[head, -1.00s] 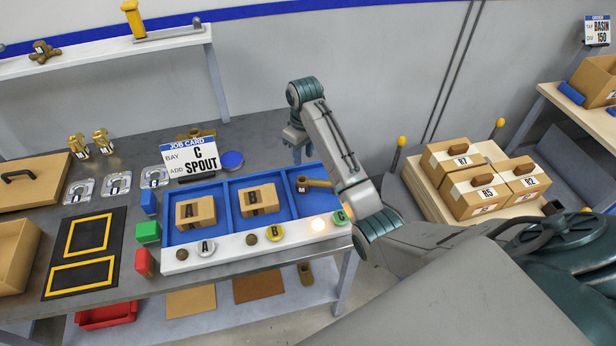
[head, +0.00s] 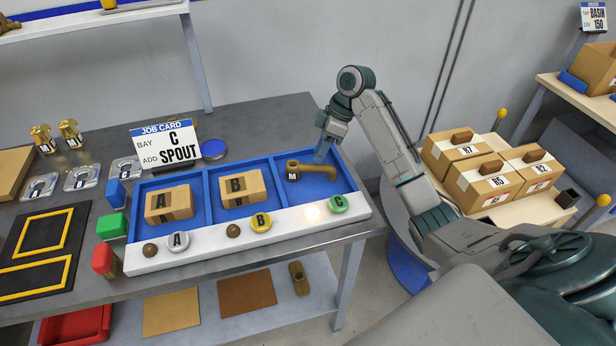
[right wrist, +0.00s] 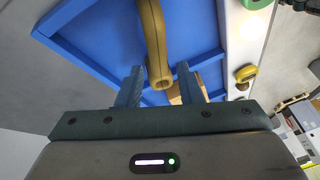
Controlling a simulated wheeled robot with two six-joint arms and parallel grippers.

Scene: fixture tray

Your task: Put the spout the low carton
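The spout (head: 303,170) is a bent brass tube with an M label, lying in bay C of the blue tray (head: 241,165). It also shows in the right wrist view (right wrist: 152,35). My right gripper (head: 324,152) hangs at the back right of the spout. In the right wrist view, its fingers (right wrist: 160,88) are apart, with the spout's open end showing between them, not gripped. Cartons A (head: 169,204) and B (head: 243,188) sit in the other bays. I cannot tell which carton is the low one. My left gripper is out of view.
The job card (head: 165,143) reading bay C, add SPOUT, stands behind the tray. A lit lamp and green button C (head: 337,204) are on the white front strip. Several cartons, including R5 (head: 485,185), sit on a stand at right.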

